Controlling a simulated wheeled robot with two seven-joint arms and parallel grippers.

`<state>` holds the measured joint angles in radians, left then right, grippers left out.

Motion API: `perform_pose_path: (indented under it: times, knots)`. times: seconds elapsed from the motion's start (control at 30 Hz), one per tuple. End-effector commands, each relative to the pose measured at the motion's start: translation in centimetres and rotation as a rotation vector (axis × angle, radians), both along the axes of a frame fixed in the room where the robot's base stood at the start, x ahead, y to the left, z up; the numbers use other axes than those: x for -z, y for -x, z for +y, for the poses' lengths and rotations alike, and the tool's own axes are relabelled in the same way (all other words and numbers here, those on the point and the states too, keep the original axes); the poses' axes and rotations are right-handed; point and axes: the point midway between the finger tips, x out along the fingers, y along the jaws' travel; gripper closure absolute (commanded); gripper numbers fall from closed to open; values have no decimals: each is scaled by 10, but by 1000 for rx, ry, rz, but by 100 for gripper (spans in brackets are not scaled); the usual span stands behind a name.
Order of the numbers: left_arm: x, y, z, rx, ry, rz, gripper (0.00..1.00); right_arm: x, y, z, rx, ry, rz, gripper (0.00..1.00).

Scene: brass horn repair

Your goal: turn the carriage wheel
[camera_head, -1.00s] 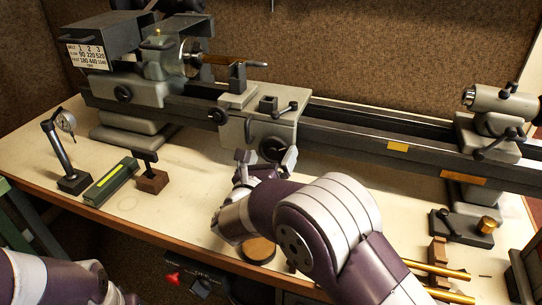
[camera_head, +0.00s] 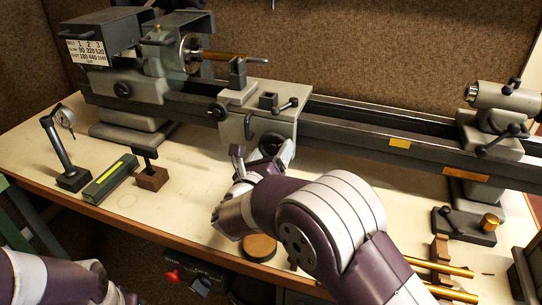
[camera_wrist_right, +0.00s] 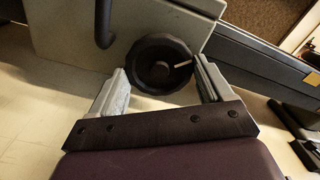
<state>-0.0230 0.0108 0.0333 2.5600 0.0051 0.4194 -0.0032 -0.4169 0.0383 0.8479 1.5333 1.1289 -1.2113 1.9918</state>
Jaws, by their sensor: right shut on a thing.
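The carriage wheel (camera_head: 270,143) is a dark round handwheel on the front of the grey lathe carriage (camera_head: 232,127). In the right wrist view the wheel (camera_wrist_right: 160,65) is black, with a scalloped rim and a pale mark pointing right and slightly up. My right gripper (camera_head: 263,153) is at the wheel, its fingers on either side of the rim. In the right wrist view the gripper (camera_wrist_right: 161,75) is shut on the wheel. My left arm shows at the lower left, but its gripper is out of sight.
The lathe bed (camera_head: 345,139) runs behind the carriage to the tailstock (camera_head: 490,135). On the bench left stand a dial gauge stand (camera_head: 60,150), a green box (camera_head: 110,182) and a small wooden block (camera_head: 151,178). A wooden disc (camera_head: 259,248) lies near the front edge. Brass rods (camera_head: 440,267) lie at right.

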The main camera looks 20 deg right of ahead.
Motion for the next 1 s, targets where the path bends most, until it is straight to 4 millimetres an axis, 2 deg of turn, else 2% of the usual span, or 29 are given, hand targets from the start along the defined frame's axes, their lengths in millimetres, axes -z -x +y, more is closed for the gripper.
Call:
perform_pose_path:
  times: [0.2, 0.6, 1.0]
  knots:
    - [11, 0, 0, 0, 0, 0, 57, 2, 1, -2, 4, 145, 99, 51]
    - [14, 0, 0, 0, 0, 0, 57, 1, 2, -4, 10, 387, 266, 51]
    - [14, 0, 0, 0, 0, 0, 57, -1, 2, -5, 14, 493, 336, 51]
